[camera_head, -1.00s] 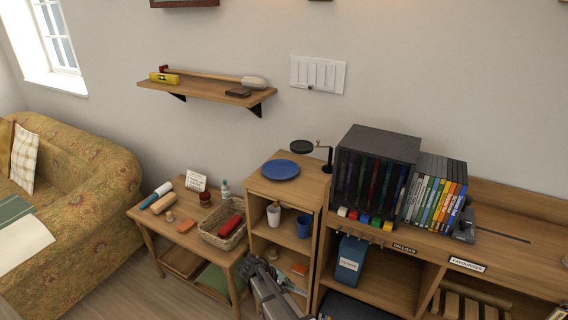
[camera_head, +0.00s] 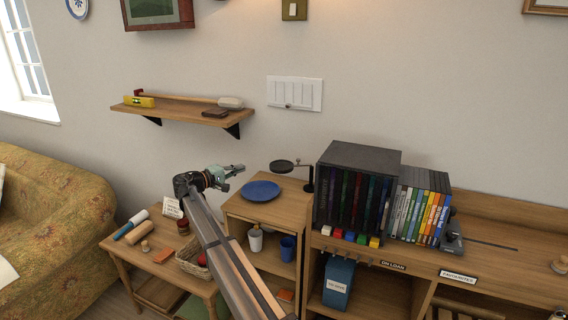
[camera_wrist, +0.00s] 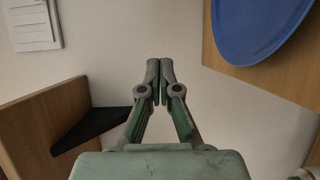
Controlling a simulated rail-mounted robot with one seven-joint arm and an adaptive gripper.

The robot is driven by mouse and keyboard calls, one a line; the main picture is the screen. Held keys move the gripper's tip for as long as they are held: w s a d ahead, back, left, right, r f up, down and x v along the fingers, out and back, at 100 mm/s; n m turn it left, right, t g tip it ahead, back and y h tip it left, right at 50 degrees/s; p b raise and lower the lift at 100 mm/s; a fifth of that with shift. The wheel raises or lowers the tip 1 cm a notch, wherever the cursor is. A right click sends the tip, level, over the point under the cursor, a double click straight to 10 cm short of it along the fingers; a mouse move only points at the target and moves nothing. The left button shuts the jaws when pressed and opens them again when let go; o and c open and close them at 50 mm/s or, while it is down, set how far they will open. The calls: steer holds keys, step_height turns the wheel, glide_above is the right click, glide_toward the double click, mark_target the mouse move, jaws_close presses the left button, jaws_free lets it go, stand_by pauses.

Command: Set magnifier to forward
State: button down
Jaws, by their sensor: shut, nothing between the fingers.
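The magnifier (camera_head: 283,167) has a dark round head on a thin jointed arm. Its dark post (camera_head: 308,178) stands at the back right of the small cabinet top, beside the black disc case, and the head points left over the blue plate's side. My gripper (camera_head: 242,169) is shut and empty, in the air left of the magnifier and above and left of the blue plate; it does not touch the magnifier. In the wrist view the shut fingertips (camera_wrist: 160,64) show against the bare wall, and the magnifier is not visible there.
The blue plate (camera_head: 261,190) lies on the cabinet top (camera_head: 240,208) and shows in the wrist view (camera_wrist: 258,28). A wall shelf (camera_head: 185,112) holds several items at upper left. The black disc case (camera_head: 360,155) stands close right of the magnifier. The wall between shelf and cabinet is bare.

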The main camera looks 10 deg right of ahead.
steer(key=shift+m+g+h, duration=0.3)
steer(key=shift+m+h, duration=0.1)
steer(key=d, duration=0.1)
steer(key=w+d, duration=0.1)
steer(key=d, duration=0.1)
steer(key=d+r, duration=0.1)
steer(key=shift+w+d+r+p, duration=0.1)
steer(key=shift+w+d+p, duration=0.2)
steer(key=shift+d, duration=0.05)
steer(key=shift+s+d+p, duration=0.15)
steer(key=shift+d+p, duration=1.55)
steer(key=shift+d, duration=2.2)
steer(key=shift+a, duration=0.1)
